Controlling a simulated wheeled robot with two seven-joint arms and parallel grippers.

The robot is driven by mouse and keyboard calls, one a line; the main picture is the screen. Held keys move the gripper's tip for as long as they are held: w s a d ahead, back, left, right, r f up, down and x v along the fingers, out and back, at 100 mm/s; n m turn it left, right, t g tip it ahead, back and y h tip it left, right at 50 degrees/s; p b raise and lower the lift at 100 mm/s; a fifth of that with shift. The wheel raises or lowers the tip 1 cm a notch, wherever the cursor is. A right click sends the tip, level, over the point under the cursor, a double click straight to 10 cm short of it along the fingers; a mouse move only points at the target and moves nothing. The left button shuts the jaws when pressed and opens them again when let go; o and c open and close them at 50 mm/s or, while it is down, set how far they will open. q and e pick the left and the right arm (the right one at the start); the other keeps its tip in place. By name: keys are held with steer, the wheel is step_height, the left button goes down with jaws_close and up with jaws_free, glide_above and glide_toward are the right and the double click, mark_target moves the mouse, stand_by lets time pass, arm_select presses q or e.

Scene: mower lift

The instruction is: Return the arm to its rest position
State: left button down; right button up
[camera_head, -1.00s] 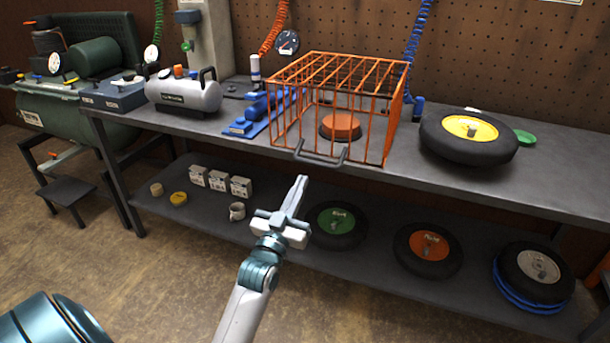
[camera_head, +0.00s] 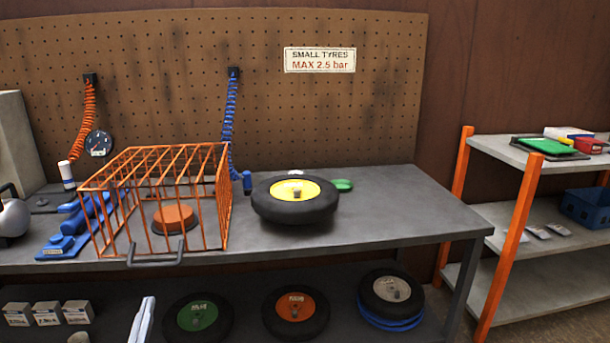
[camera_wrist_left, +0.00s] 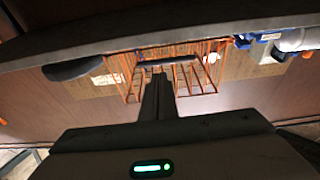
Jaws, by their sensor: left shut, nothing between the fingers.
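My left gripper (camera_head: 142,322) shows at the bottom of the head view, in front of the bench. Its fingers are together with nothing between them. In the left wrist view, the shut fingers (camera_wrist_left: 157,92) point toward the orange cage (camera_wrist_left: 190,80). The gripper is apart from the cage and its grey handle. In the head view the orange wire cage (camera_head: 222,205) stands on the bench top (camera_head: 400,215) over a round orange-brown piece (camera_head: 174,219). My right gripper is in neither view.
A tyre with a yellow hub (camera_head: 296,199) lies right of the cage. Several tyres, including a green-hubbed one (camera_head: 198,317), lie on the lower shelf. An orange-posted rack (camera_head: 505,250) stands at the right. A pegboard (camera_head: 330,120) backs the bench.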

arm_select(q)
steer(key=s+d+f+m+g+h+p, duration=0.1)
steer(key=s+d+f+g+p, duration=0.2)
steer(key=f, duration=0.7)
steer(key=s+d+f+m+g+h, duration=0.15)
steer(key=d+f, duration=0.35)
steer(key=f, duration=0.5)
steer(key=s+d+f+g+h+p, duration=0.2)
steer(key=s+d+f+g, duration=0.15)
steer(key=f, duration=0.65)
steer(key=s+d+f+m+g+p, duration=0.1)
steer(key=s+d+f+g+p, duration=0.1)
steer(key=s+f, duration=0.7)
steer(key=s+d+f+m+g+p, duration=0.1)
steer(key=s+d+f+g, duration=0.4)
steer(key=s+f, duration=0.5)
steer(key=s+d+p, duration=0.1)
steer(key=s, duration=0.5)
steer(key=shift+s+h, duration=0.35)
steer(key=shift+s, duration=0.05)
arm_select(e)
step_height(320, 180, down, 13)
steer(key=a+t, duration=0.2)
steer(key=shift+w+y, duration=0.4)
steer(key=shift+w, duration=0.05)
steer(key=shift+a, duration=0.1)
